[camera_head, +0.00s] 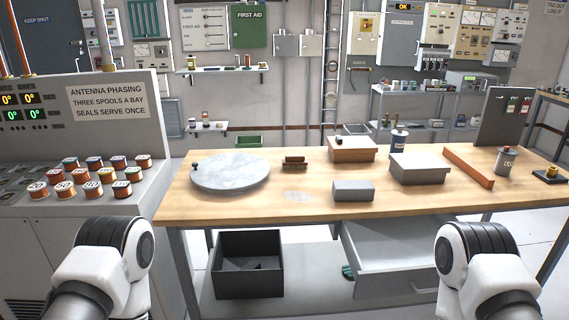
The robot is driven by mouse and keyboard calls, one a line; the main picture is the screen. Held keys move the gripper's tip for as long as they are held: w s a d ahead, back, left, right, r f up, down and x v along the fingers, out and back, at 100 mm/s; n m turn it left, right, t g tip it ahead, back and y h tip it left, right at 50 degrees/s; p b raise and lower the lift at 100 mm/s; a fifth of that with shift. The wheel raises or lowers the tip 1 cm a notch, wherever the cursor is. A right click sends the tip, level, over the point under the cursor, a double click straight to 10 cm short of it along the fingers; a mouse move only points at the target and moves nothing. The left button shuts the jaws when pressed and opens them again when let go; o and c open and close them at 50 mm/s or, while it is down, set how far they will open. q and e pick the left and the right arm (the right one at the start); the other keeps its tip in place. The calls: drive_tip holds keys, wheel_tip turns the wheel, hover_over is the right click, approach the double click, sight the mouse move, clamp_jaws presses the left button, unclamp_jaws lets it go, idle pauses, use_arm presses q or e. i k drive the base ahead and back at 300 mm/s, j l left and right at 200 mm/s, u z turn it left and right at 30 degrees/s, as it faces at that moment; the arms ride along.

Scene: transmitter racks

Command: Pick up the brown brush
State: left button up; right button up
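A small brown brush (294,163) lies on the wooden workbench (300,215), near its back edge. It sits between a round grey disc (230,174) on its left and a brown lidded box (352,151) on its right, apart from both. Parts of my two arms show at the bottom left and bottom right, in front of the bench and well short of the brush. Neither gripper shows in this view.
An open drawer (400,262) juts out below. A spool console (90,190) stands left.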

sight(298, 161)
drive_tip(key=u, duration=0.7)
drive_tip(key=i+u, duration=0.1)
drive_tip(key=u, duration=0.6)
drive_tip(key=l+u, duration=0.1)
drive_tip(key=u, duration=0.65)
drive_tip(key=l+u, duration=0.1)
drive_tip(key=u, duration=0.6)
drive_tip(key=l+u, duration=0.15)
drive_tip(key=u, duration=0.55)
drive_tip(key=l+u, duration=0.1)
drive_tip(key=u, duration=0.6)
drive_tip(key=l+u, duration=0.1)
drive_tip(key=u, duration=1.3)
drive_tip(key=k+l+z, duration=0.1)
drive_tip(key=k, duration=0.35)
drive_tip(key=k+l+z, duration=0.15)
drive_tip(key=k, duration=0.25)
drive_tip(key=z, duration=0.5)
drive_tip(key=k+l+z, duration=0.1)
drive_tip(key=z, duration=0.35)
drive_tip(key=l+z, duration=0.1)
drive_tip(key=z, duration=0.4)
drive_tip(key=l+z, duration=0.1)
drive_tip(key=z, duration=0.4)
drive_tip(key=k+l+z, duration=0.1)
drive_tip(key=z, duration=0.35)
